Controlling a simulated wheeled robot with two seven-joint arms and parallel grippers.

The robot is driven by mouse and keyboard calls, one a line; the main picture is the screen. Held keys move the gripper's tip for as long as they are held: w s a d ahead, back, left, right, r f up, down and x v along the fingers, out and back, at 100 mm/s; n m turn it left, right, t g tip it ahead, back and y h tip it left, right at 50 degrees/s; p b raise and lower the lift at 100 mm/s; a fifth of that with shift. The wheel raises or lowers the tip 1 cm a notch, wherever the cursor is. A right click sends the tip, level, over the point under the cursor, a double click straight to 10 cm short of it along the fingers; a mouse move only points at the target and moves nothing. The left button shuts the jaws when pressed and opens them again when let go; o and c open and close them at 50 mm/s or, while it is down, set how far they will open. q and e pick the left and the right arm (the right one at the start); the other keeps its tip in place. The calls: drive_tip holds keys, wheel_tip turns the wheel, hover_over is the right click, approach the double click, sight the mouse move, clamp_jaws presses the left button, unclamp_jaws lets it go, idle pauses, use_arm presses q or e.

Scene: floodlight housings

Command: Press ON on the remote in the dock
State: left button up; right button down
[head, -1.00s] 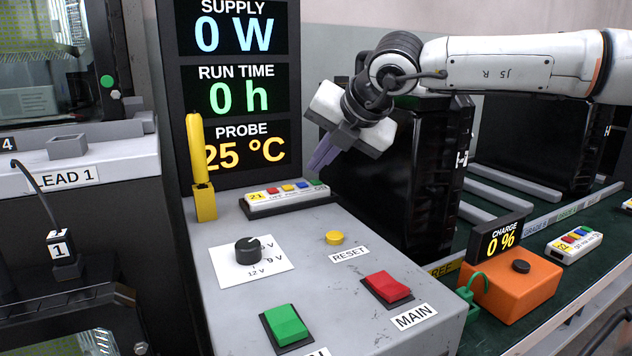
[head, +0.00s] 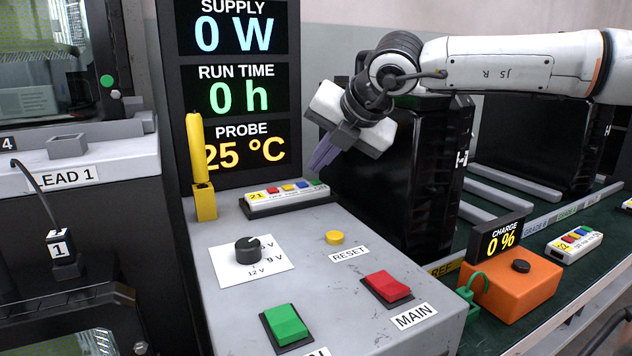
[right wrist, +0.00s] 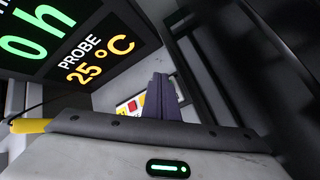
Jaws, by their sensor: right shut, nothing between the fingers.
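A white remote (head: 284,196) with a yellow "21" label and red, yellow, blue and green buttons lies in a dark dock (head: 290,209) at the back of the grey console, below the display. My right gripper (head: 319,166) is shut and empty. Its purple-grey fingers point down just above the right end of the remote, near the green button. In the right wrist view the fingers (right wrist: 163,95) hide part of the remote (right wrist: 132,105); its red button shows to their left. I cannot tell whether the fingertips touch it. My left gripper is not in view.
The console (head: 225,290) carries a dial (head: 248,250), a yellow reset button (head: 334,237), a green switch (head: 286,324) and a red switch (head: 388,286). A yellow probe (head: 197,150) stands left. A second remote (head: 574,246) and an orange charger (head: 511,285) are right. A black housing (head: 420,180) stands behind my gripper.

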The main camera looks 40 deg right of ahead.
drive_tip(key=shift+f+b, duration=0.45)
drive_tip(key=shift+b, duration=0.2)
drive_tip(key=shift+s+d, duration=0.1)
drive_tip(key=shift+s+f+b, duration=0.2)
drive_tip(key=shift+f+b, duration=0.5)
drive_tip(key=shift+b, duration=0.55)
idle(0.8)
drive_tip(key=shift+w+r+p, duration=0.25)
drive_tip(key=shift+r+p, duration=0.1)
drive_tip(key=shift+r, duration=0.4)
drive_tip(key=shift+w, duration=0.1)
